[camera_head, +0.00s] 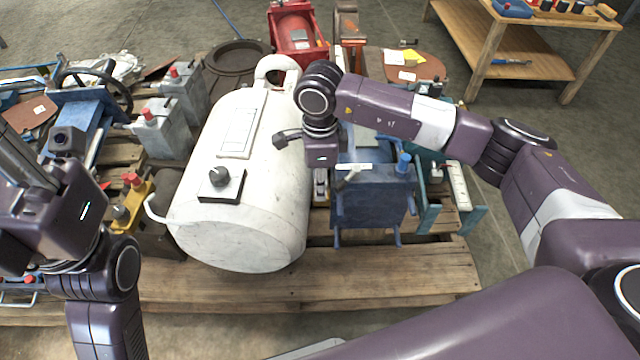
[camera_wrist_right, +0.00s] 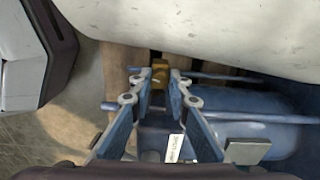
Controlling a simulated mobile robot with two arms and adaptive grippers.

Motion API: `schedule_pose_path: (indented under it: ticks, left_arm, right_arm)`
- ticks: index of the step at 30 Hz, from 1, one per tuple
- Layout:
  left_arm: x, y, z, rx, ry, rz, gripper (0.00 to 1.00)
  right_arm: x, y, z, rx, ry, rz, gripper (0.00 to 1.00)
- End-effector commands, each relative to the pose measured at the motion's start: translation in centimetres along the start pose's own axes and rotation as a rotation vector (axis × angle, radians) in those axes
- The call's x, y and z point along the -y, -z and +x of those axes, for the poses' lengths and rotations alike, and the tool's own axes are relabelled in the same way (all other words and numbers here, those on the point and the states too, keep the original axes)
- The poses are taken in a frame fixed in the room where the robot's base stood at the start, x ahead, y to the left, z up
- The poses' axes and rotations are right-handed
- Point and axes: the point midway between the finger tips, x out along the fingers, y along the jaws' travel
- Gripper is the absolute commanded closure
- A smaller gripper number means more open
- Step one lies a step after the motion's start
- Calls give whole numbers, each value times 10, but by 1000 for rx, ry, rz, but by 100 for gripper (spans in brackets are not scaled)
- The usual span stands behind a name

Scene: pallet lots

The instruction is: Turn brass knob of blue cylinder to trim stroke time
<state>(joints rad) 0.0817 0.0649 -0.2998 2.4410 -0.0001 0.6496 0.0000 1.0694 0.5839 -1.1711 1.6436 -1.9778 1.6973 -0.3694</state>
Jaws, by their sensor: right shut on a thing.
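The blue cylinder (camera_wrist_right: 258,101) lies in the right wrist view, with metal tie rods along it and a white label on its near block. Its small brass knob (camera_wrist_right: 159,68) shows at the fingertips of my right gripper (camera_wrist_right: 160,79), which is shut on it with a finger on either side. In the head view, my right gripper (camera_head: 320,188) points down in the gap between a white tank and a blue block-shaped body (camera_head: 372,208); the knob is hidden there. My left gripper (camera_head: 18,155) is at the left edge, away from the cylinder; its fingertips are unclear.
The large white tank (camera_head: 262,135) lies close to the left of my right gripper. Grey units with red knobs (camera_head: 163,130) and a blue valve with a handwheel (camera_head: 85,115) crowd the left. The pallet's front boards (camera_head: 330,280) are bare. A wooden workbench (camera_head: 550,30) stands at back right.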

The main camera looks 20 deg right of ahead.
Motion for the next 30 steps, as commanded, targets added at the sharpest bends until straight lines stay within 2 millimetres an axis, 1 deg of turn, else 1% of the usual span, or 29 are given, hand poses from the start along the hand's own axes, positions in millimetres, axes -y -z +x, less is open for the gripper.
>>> schedule_pose_path:
  ticks: [5, 6, 9, 10, 17, 20, 23, 26, 30]
  left_arm:
    - [1, 1, 1, -4, 4, 0, 75]
    - [1, 1, 1, -5, 6, 0, 75]
    - [1, 1, 2, -8, 9, 0, 75]
    - [2, 2, 2, -9, 10, 0, 75]
    - [1, 2, 3, -13, 7, 1, 75]
    - [1, 2, 3, -12, 3, 1, 75]
    - [1, 2, 3, -11, 3, 1, 75]
    - [1, 2, 3, -10, 4, 1, 75]
    - [1, 2, 2, -10, 4, 0, 75]
  right_arm:
    - [1, 0, 0, 1, 2, 1, 100]
    - [1, 0, 0, 1, 2, 1, 79]
    - [0, 0, 0, 1, 1, 2, 68]
    - [0, 0, 0, 0, 1, 2, 66]
    - [0, 0, 0, 0, 1, 2, 66]
    - [1, 0, -4, 1, 1, 1, 66]
    - [1, 0, -15, 2, 2, 1, 66]
    - [1, 0, -34, 2, 4, 0, 66]
    - [2, 0, -66, 2, 6, 1, 66]
